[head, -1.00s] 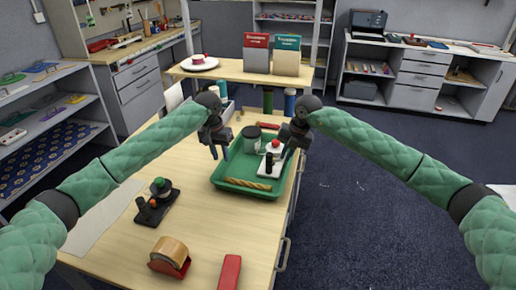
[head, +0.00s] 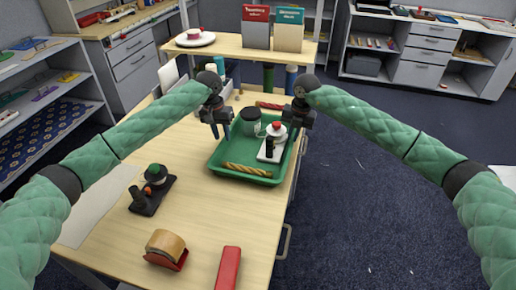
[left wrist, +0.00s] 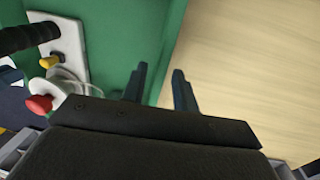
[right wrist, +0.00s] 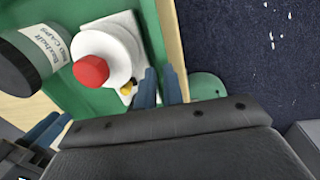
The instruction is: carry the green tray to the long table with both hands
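The green tray (head: 222,170) lies on the light wood table near its right edge. It holds a dark-lidded jar (head: 251,122), a white device with a red knob (head: 268,153) and a twisted yellow stick (head: 248,170). My left gripper (head: 221,132) is at the tray's left side; in the left wrist view its parted fingers (left wrist: 160,75) point down, one over the green, one over the wood. My right gripper (head: 296,138) is at the right side; its fingers (right wrist: 160,75) are slightly parted at the tray's rim. Contact with the rim is unclear.
A black device with a green knob (head: 152,190), a tape dispenser (head: 166,250) and a red block (head: 229,268) lie on the near table. A shelf across the back (head: 225,50) holds a plate and two boxes. Open blue floor (head: 370,215) lies right.

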